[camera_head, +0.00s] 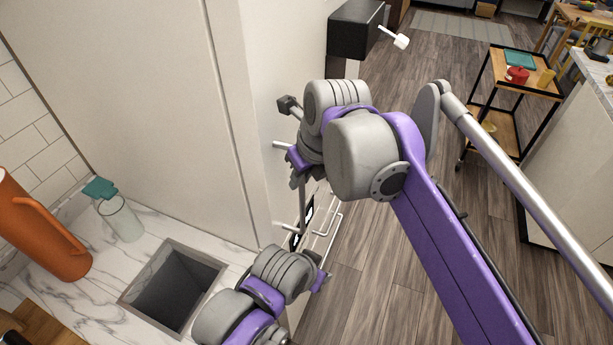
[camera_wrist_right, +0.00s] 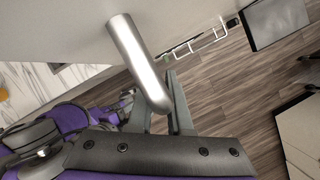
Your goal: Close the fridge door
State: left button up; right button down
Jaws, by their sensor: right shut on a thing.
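A tall pale cabinet-like body (camera_head: 165,90), which looks like the fridge, fills the left and middle of the head view. Its narrow front side (camera_head: 270,60) faces the open floor. A silver bar handle (camera_wrist_right: 138,55) runs from the pale surface in the right wrist view. My right gripper (camera_wrist_right: 160,85) is shut on this handle, with a finger on each side. In the head view my right gripper (camera_head: 298,178) is at the front side and partly hidden by its own wrist. My left gripper (camera_head: 318,280) is lower, near the counter, its fingers not clear. How far the door stands open cannot be told.
A marble counter (camera_head: 60,308) with a sink (camera_head: 175,285), an orange jug (camera_head: 38,230) and a teal-lidded jar (camera_head: 120,215) is at the left. White rails (camera_head: 328,232) are beyond my left wrist. A cart (camera_head: 515,85) stands far right; wooden floor between is clear.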

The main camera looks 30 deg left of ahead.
jog(key=shift+s+a, duration=0.15)
jog(key=shift+a, duration=0.1)
jog(key=c, duration=1.1)
grip_release()
jog(key=shift+o, duration=1.3)
jog(key=shift+s+a, duration=0.1)
jog(key=shift+a, duration=0.15)
jog(key=shift+d, duration=0.15)
jog(key=v, duration=1)
jog(key=shift+r, duration=0.35)
jog(key=shift+d, duration=0.1)
